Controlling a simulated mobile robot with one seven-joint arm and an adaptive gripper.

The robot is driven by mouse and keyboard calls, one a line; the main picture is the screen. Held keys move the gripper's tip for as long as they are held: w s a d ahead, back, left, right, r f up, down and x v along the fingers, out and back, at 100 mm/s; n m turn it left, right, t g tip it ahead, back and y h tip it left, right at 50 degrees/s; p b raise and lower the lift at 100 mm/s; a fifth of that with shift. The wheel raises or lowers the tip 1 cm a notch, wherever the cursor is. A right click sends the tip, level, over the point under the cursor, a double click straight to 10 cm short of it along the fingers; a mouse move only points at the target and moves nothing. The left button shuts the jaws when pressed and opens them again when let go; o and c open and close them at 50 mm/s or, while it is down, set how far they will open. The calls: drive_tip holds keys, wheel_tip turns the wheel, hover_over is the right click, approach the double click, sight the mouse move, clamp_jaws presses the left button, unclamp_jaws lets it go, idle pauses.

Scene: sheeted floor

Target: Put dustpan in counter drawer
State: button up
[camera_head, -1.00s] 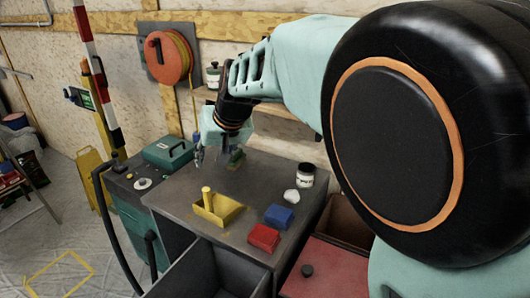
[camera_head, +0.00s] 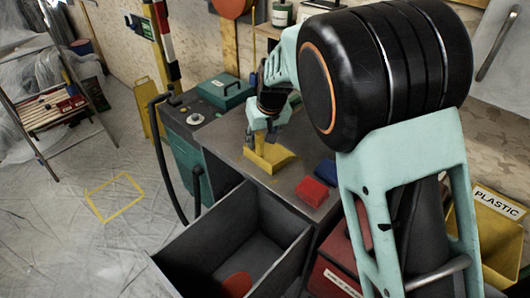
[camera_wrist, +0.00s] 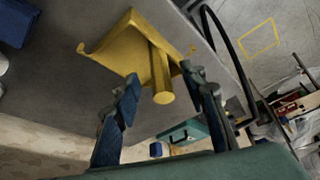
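The yellow dustpan (camera_head: 268,157) lies on the grey counter top, its short handle standing up. It also shows in the wrist view (camera_wrist: 133,52), with its handle end toward the camera. My gripper (camera_head: 264,139) is over the dustpan at the handle. In the wrist view, my gripper's fingers (camera_wrist: 165,86) are spread on either side of the handle, with gaps visible. The counter drawer (camera_head: 268,228) is pulled open below the counter, in front of it. A red item (camera_head: 236,285) shows at its near end, and the rest of its visible floor is bare.
A red block (camera_head: 314,191) and a blue block (camera_head: 326,172) lie right of the dustpan. A green case (camera_head: 225,91) sits on the cabinet to the left. A yellow bin (camera_head: 497,235) marked PLASTIC stands at the right. Floor left of the drawer is mostly clear.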

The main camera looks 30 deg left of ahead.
sight(260, 143)
drive_tip(key=shift+x, duration=1.95)
drive_tip(key=shift+w+a, duration=0.1)
clamp_jaws()
drive_tip(key=shift+r, duration=0.1)
